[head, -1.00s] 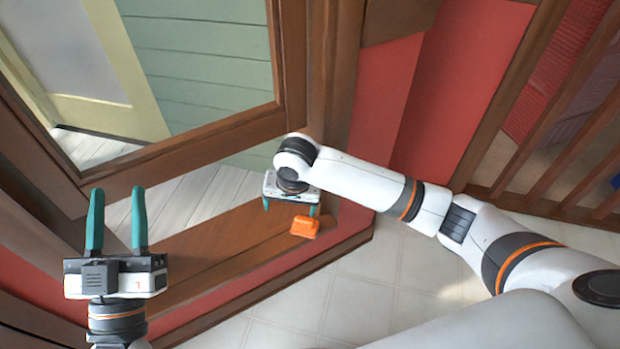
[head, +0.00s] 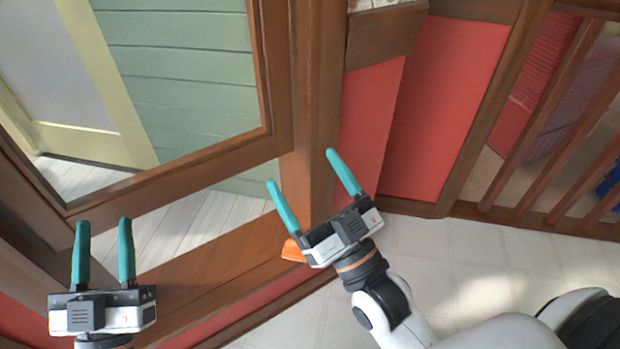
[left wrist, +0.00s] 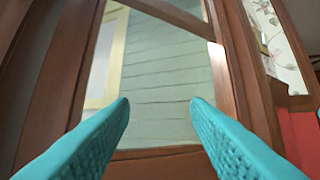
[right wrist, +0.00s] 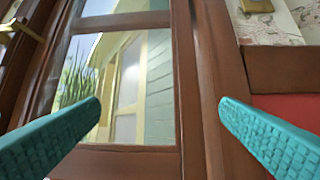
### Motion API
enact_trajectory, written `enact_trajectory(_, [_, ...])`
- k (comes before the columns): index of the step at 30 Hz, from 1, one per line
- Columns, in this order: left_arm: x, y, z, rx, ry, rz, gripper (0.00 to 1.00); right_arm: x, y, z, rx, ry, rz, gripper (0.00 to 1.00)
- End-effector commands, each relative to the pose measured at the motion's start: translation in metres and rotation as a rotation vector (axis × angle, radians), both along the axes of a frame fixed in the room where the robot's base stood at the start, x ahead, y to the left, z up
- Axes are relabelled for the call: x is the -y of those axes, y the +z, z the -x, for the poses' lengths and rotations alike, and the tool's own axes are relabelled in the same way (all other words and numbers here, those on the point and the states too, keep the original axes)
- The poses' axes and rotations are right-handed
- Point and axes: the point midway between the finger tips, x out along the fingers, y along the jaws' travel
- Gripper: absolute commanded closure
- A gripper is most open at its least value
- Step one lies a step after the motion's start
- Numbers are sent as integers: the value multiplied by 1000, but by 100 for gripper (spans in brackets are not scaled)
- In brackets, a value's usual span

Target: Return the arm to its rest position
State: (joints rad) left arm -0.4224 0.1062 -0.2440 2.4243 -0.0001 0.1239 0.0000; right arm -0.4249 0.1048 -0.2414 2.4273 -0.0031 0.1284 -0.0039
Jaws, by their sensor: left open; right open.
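My right gripper (head: 302,182) is open and empty in the head view, its teal fingers pointing up and slightly left. Its fingers also show apart in the right wrist view (right wrist: 160,110), with nothing between them. My left gripper (head: 103,235) is open and empty at the lower left, fingers pointing up. Its fingers are also apart in the left wrist view (left wrist: 160,105). An orange object (head: 291,251) rests on the brown wooden ledge, partly hidden behind the right gripper.
A wood-framed glass door or window (head: 190,90) stands ahead of both grippers. Red wall panels (head: 445,110) and a wooden railing (head: 570,90) lie to the right. Pale tiled floor (head: 470,260) is open at the lower right. A brass handle (right wrist: 22,28) shows in the right wrist view.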

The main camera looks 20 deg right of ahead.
Motion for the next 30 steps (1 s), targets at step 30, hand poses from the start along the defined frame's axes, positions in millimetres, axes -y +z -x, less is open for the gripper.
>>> enact_trajectory(30, [-24,-311,29,-1169,30,-311,57,23,-313,28,-1176,-27,305,14])
